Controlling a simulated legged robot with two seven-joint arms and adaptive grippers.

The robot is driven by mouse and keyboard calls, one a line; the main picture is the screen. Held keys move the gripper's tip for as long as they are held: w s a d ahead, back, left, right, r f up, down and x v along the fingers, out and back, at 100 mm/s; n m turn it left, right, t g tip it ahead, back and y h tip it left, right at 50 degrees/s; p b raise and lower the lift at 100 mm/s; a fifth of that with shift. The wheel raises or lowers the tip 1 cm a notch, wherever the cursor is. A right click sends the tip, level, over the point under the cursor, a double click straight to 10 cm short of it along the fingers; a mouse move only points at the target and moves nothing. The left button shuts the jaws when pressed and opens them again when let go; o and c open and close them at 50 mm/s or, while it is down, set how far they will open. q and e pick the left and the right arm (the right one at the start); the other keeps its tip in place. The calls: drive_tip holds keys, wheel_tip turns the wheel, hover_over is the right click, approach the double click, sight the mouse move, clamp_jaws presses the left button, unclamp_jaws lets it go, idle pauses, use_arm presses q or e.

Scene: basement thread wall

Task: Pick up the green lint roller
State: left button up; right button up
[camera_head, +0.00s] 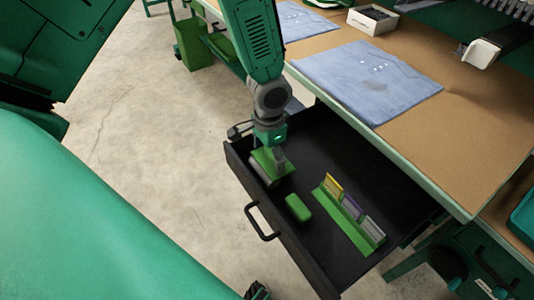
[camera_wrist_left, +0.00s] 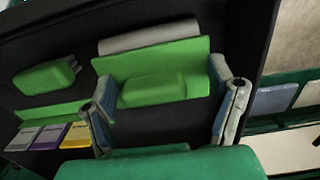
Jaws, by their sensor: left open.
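The green lint roller (camera_head: 262,172) lies in the open black drawer (camera_head: 318,152), near its left front corner. It has a pale grey roll and a green body. In the left wrist view its grey roll (camera_wrist_left: 150,37) lies beyond the green part (camera_wrist_left: 152,90). My left gripper (camera_head: 279,160) reaches down over it. In the left wrist view the gripper (camera_wrist_left: 163,82) is open, with one finger on each side of the green block-shaped part. I cannot tell whether the fingers touch it. My right gripper is not in view.
A separate green block (camera_head: 298,208) lies beside the roller in the drawer. A green holder (camera_head: 347,222) with yellow, purple and grey pieces stands further right. The workbench (camera_head: 460,130) above carries folded blue cloth (camera_head: 368,80). The drawer's front has a black handle (camera_head: 262,222).

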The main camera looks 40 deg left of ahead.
use_arm(q)
drive_tip(key=shift+s+d+r, duration=0.1)
drive_tip(key=shift+d, duration=0.15)
drive_tip(key=shift+d+r, duration=0.1)
drive_tip(key=shift+d, duration=0.25)
drive_tip(key=c, duration=1.3)
drive_tip(key=shift+a, duration=0.3)
drive_tip(key=r+p, duration=0.1)
drive_tip(key=r, duration=0.2)
drive_tip(key=r+p, duration=0.1)
drive_tip(key=r, duration=0.6)
drive_tip(key=shift+d+p, duration=0.25)
drive_tip(key=shift+p, duration=0.15)
drive_tip(key=shift+a, duration=0.2)
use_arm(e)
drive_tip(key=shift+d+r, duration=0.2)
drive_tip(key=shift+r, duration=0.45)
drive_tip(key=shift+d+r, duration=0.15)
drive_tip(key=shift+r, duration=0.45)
use_arm(q)
drive_tip(key=shift+o, duration=0.9)
drive_tip(key=shift+a+f, duration=0.1)
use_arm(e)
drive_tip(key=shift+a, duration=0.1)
